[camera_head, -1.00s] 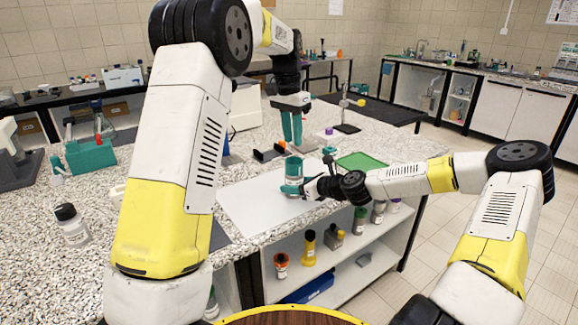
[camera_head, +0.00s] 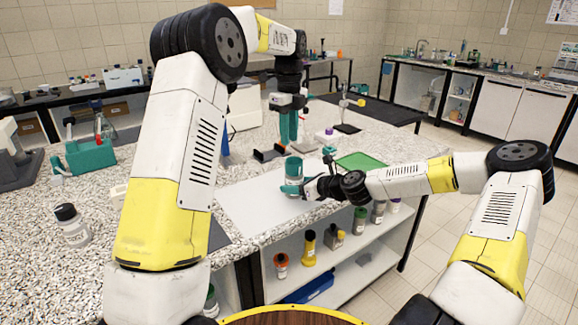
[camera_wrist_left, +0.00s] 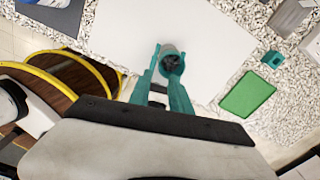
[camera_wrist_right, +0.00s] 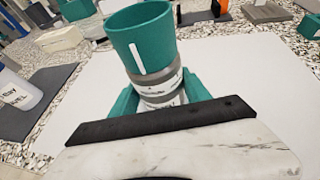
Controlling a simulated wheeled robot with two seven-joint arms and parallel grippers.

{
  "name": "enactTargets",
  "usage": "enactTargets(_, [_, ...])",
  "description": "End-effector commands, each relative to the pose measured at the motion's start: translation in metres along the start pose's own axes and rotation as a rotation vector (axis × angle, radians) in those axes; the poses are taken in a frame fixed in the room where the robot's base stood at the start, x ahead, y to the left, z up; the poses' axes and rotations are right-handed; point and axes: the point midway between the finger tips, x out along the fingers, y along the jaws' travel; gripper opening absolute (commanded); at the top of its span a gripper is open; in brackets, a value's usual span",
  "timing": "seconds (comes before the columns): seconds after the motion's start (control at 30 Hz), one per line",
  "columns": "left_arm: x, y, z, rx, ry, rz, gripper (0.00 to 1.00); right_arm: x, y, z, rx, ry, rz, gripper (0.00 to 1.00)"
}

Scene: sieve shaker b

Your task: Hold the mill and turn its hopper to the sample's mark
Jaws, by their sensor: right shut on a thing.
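The mill (camera_head: 292,180) stands upright on a white sheet (camera_head: 250,205). In the right wrist view its teal hopper (camera_wrist_right: 145,42) carries a white vertical line, above grey rings and a white label band too small to read. My right gripper (camera_head: 308,188) is shut on the mill's body from the side, low down; teal fingers show on both sides of it in the right wrist view. My left gripper (camera_head: 288,125) points down above the mill, its two teal fingers apart and empty. The left wrist view shows the mill's top (camera_wrist_left: 172,63) beyond the fingertips.
A green tray (camera_head: 360,161) and a purple-capped jar (camera_head: 328,136) are behind the mill, right of my left gripper. A stand (camera_head: 346,112) is at the back. A dark-capped white bottle (camera_head: 72,226) is at the left. Several containers fill the shelf below.

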Motion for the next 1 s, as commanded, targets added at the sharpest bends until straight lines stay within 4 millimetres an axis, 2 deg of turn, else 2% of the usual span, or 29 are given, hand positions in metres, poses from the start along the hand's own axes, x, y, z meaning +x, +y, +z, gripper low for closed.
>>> enactTargets(0.3, [0.065,0.001,0.000,-0.002,0.001,0.005,0.24,0.000,0.000,0.001,-0.001,-0.001,0.000,0.00])
enactTargets(0.5, [0.093,0.001,0.000,-0.004,0.001,0.003,0.24,0.000,0.000,0.001,0.000,-0.001,0.000,0.00])
enactTargets(0.7, [0.104,0.001,0.000,-0.004,0.001,0.001,0.24,0.000,0.000,0.001,0.000,-0.001,0.000,0.00])
enactTargets(0.93, [0.105,0.001,0.000,-0.004,0.001,0.001,0.24,0.000,0.000,0.001,0.000,-0.001,0.000,0.00])
enactTargets(0.97, [0.105,0.001,0.000,-0.004,0.001,0.001,0.22,0.000,0.000,0.001,0.000,-0.001,0.000,0.00])
enactTargets(1.0, [0.105,0.001,0.000,-0.004,0.001,0.001,0.14,0.000,0.000,0.001,0.000,-0.001,0.000,0.00])
